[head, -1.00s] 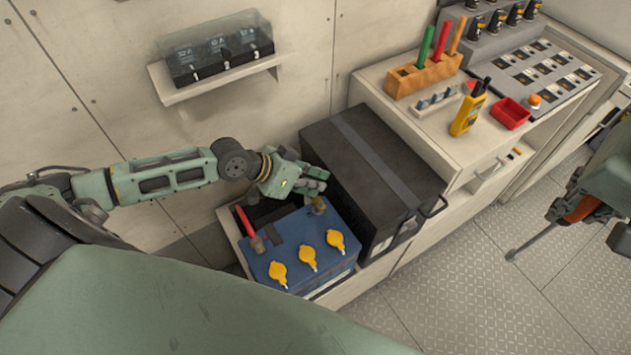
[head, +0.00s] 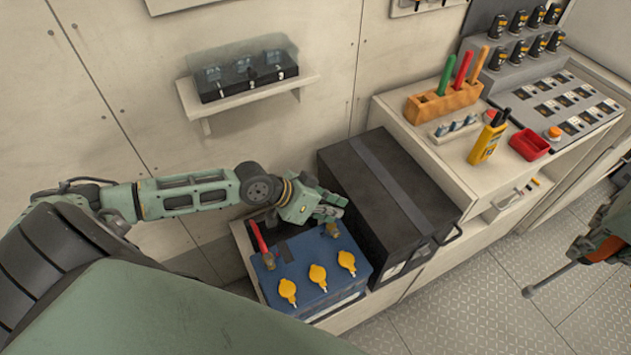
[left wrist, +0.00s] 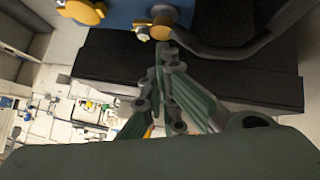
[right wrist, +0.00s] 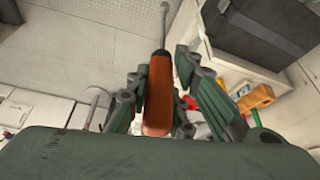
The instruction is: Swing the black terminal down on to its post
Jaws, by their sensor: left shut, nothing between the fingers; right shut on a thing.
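The blue battery (head: 330,272) sits in a bay below the wall. The black terminal's brass clamp (head: 332,230) is at its far right corner; in the left wrist view the clamp (left wrist: 163,18) joins a thick black cable (left wrist: 240,47). Whether it is seated on its post I cannot tell. My left gripper (head: 338,208) is shut and empty right beside the clamp; its tips (left wrist: 165,46) appear close to or touching it. My right gripper (right wrist: 160,95) is shut on an orange-handled tool (right wrist: 158,85) with a long metal shaft, away from the battery over the floor.
A red terminal (head: 260,238) stands at the battery's left side, and several yellow caps (head: 318,274) line its top. A large black box (head: 390,195) stands close to the right. A counter (head: 400,110) holds a yellow handheld device (head: 488,140) and red tray (head: 529,144). Floor (head: 480,270) is clear.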

